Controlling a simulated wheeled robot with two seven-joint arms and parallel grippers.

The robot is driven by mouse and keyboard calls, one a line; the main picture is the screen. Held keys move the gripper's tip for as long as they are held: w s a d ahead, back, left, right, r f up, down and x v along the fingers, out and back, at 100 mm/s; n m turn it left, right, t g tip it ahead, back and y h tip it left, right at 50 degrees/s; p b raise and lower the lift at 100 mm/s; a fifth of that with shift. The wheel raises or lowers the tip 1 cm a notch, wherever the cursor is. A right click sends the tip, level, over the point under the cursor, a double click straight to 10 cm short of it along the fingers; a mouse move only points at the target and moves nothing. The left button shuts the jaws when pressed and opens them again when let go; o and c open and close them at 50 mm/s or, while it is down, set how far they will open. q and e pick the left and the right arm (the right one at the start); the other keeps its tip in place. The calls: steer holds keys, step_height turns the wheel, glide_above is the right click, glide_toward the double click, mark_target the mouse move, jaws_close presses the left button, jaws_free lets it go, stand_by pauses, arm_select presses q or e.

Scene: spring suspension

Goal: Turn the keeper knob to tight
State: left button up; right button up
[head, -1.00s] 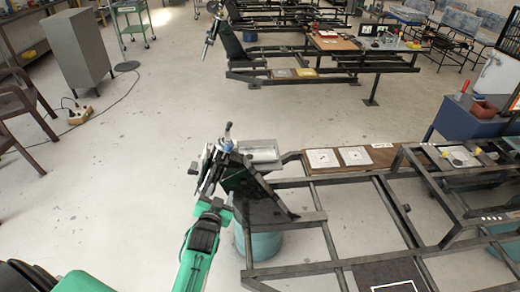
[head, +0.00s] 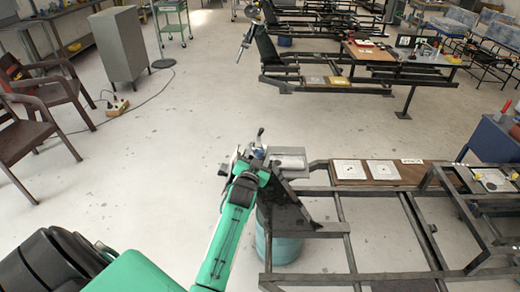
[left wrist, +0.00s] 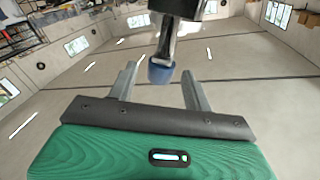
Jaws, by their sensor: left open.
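The keeper knob appears to be the blue knob (left wrist: 161,72) on a dark stem in the left wrist view. It also shows small in the head view (head: 258,154), on the mechanism at the left end of the dark steel frame (head: 345,240). My left gripper (left wrist: 159,82) is open. In the left wrist view its two fingers stand left and right of the blue knob, with a gap on both sides. In the head view my green left arm covers much of the mechanism. The knob's tight marking cannot be made out. My right gripper is not in view.
Two white square plates (head: 349,170) lie on a brown board on the frame. A teal drum (head: 288,246) stands below.

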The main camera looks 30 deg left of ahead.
arm_select(q)
steer(key=shift+x, duration=1.35)
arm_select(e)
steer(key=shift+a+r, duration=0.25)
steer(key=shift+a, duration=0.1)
arm_select(q)
steer(key=shift+s, duration=0.1)
steer(key=c, duration=1)
steer(key=shift+o, duration=0.2)
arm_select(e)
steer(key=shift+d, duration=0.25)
arm_select(q)
steer(key=shift+p, duration=0.3)
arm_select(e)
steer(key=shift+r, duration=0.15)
